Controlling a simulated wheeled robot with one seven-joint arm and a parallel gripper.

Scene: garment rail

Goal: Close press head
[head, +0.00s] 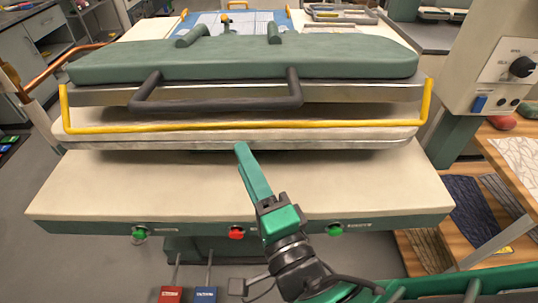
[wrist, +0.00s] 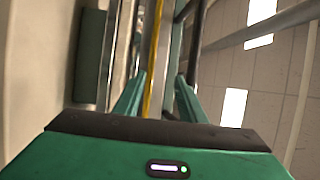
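The press head (head: 240,60) is a long green-topped slab with a metal lower edge. A yellow bar (head: 300,125) runs across the front below the handle. My gripper (head: 243,150) is in front of the press, its tips just below the yellow bar in the picture. In the wrist view its fingers (wrist: 158,95) are apart, and the yellow bar (wrist: 153,60) shows between them, seemingly beyond the tips. No grip on anything shows.
A pale work shelf (head: 130,185) with green and red buttons (head: 236,233) on its front lies below my gripper. Red and blue pedals (head: 188,294) are near the floor. A control box (head: 505,70) stands at the right, beside wooden shelves with folded cloth (head: 475,205).

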